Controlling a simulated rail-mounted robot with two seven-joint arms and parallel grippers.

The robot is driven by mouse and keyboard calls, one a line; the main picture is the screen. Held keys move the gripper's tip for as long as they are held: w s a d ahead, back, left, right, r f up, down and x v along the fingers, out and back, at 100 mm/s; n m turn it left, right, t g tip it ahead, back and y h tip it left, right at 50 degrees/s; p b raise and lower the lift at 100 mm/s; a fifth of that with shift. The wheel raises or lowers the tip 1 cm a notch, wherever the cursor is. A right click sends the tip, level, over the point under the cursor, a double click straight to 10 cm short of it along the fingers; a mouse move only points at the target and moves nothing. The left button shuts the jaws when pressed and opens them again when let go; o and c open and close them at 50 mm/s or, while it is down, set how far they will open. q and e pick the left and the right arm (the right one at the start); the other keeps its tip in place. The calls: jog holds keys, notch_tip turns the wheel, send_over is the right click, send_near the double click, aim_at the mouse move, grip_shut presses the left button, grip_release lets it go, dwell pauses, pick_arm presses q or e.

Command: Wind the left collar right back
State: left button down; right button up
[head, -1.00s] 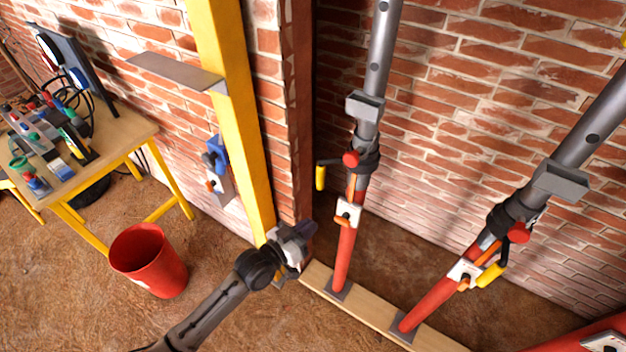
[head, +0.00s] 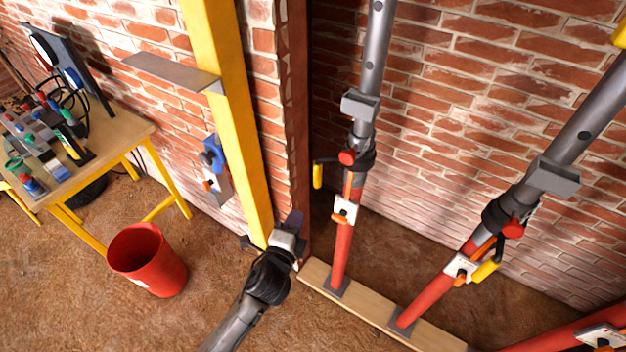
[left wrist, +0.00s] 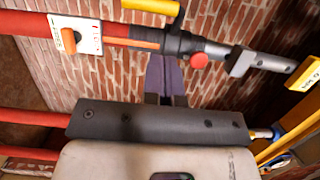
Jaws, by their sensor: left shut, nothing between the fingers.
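The left prop is a red tube (head: 342,255) below and a grey tube (head: 375,55) above. Its black collar (head: 360,158) has a red knob (head: 347,158) and a yellow-gripped handle (head: 317,176) pointing left and down. In the left wrist view the prop lies sideways, with the collar (left wrist: 178,43) and yellow handle (left wrist: 152,6) near the top. My left gripper (head: 294,222) is shut and empty, left of and below the collar, apart from it. Its closed fingers (left wrist: 165,76) point toward the prop in the left wrist view. My right gripper is not in view.
A second prop (head: 445,278) with its own collar (head: 510,215) leans at the right. Both stand on a wooden plank (head: 370,310). A yellow post (head: 240,130) with a grey shelf (head: 165,72) stands close left of my gripper. A red bucket (head: 147,262) and workbench (head: 110,150) are farther left.

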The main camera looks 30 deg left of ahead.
aim_at(315, 172)
pick_arm(q)
jog(key=b+x, duration=0.2)
jog(key=x, duration=1)
jog(key=shift+w+a, duration=0.2)
jog(key=shift+w, duration=0.5)
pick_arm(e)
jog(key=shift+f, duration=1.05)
pick_arm(q)
jog(key=shift+w+a+r+m+h+p, duration=0.2)
jog(key=shift+w+a+m+h+p, duration=0.15)
jog(key=shift+p, duration=0.3)
jog(key=shift+w+a+f+m+h+p, duration=0.25)
jog(key=shift+f+h+p, duration=0.2)
jog(key=shift+h, duration=0.3)
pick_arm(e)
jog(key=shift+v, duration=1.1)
pick_arm(q)
jog(key=shift+a+f, duration=0.1)
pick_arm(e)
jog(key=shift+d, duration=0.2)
